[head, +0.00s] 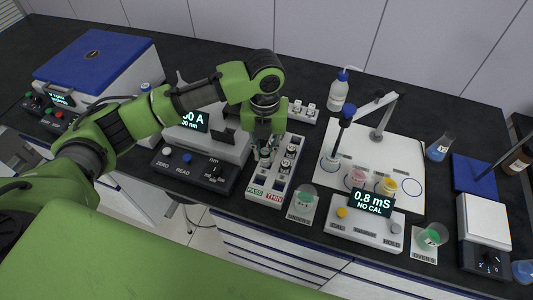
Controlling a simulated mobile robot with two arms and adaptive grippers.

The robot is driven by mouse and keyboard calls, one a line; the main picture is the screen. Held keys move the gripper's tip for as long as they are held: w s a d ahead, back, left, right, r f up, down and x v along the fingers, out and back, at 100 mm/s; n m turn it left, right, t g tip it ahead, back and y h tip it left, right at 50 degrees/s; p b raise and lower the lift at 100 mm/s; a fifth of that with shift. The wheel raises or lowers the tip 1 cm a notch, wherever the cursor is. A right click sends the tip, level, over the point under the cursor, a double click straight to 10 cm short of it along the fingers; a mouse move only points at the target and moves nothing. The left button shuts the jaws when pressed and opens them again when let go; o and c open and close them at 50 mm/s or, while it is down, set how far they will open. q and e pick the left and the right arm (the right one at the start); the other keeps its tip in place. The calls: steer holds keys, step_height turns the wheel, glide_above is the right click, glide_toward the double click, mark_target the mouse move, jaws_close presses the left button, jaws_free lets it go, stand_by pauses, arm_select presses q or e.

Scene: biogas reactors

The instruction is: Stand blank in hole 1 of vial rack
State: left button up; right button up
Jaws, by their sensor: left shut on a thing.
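The white vial rack (268,182) stands on the dark bench near the middle of the head view, with PASS and THIN labels on its front end. Several dark-capped vials (285,166) stand in it along the right side. My left gripper (262,146) points down over the rack's left side and is shut on a small vial (265,156), which I take to be the blank. The gripper hides most of that vial, and I cannot tell whether its base is in a hole. The hole numbers are too small to read. My right gripper is not in view.
A photometer (195,170) with READ and ZERO buttons stands close left of the rack. Small cups (303,198) and a conductivity meter (365,222) are to the right. Behind the rack is a small white holder (303,110) with vials. A probe stand (380,130) stands farther right.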

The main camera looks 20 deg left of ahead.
mark_target(267, 157)
arm_select(q)
steer(key=shift+w+a+f, duration=0.1)
steer(key=shift+w+f, duration=0.75)
steer(key=shift+f, duration=0.2)
step_height(267, 157, down, 3)
steer(key=shift+w+r+p, duration=0.1)
steer(key=shift+p, duration=0.85)
steer(key=shift+f, duration=0.25)
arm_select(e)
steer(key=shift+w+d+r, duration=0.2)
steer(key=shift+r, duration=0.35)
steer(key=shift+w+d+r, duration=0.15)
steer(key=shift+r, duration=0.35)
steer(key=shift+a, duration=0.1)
arm_select(q)
steer(key=o, duration=1)
steer(key=shift+f, duration=0.15)
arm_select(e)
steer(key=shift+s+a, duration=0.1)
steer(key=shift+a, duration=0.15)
